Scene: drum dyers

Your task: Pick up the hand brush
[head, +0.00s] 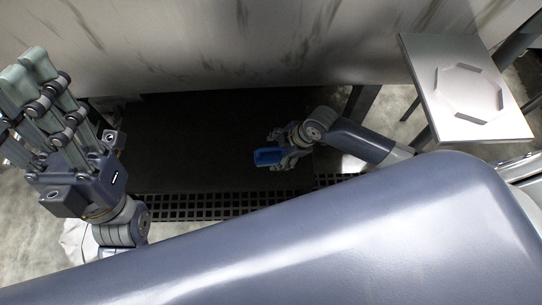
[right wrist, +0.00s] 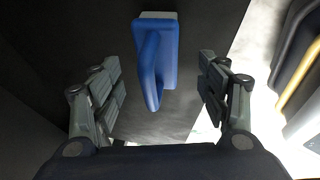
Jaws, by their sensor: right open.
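The hand brush (right wrist: 155,62) has a blue body with a looped handle and a pale grey strip at its far end. In the right wrist view it lies between the spread fingers of my right gripper (right wrist: 163,90), with a gap on each side. In the head view the blue brush (head: 268,156) is at the tips of my right gripper (head: 284,152), over the dark floor area; the fingers partly hide it. My left gripper (head: 35,100) is raised at the left of the head view, away from the brush. Its fingers point up, and their opening is unclear.
A dark recessed surface (head: 215,120) lies below a stained metal drum wall (head: 250,40). A black grating (head: 200,205) runs along its near edge. A metal stand with an octagonal outline (head: 468,92) is at the right. Pale floor shows at the left.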

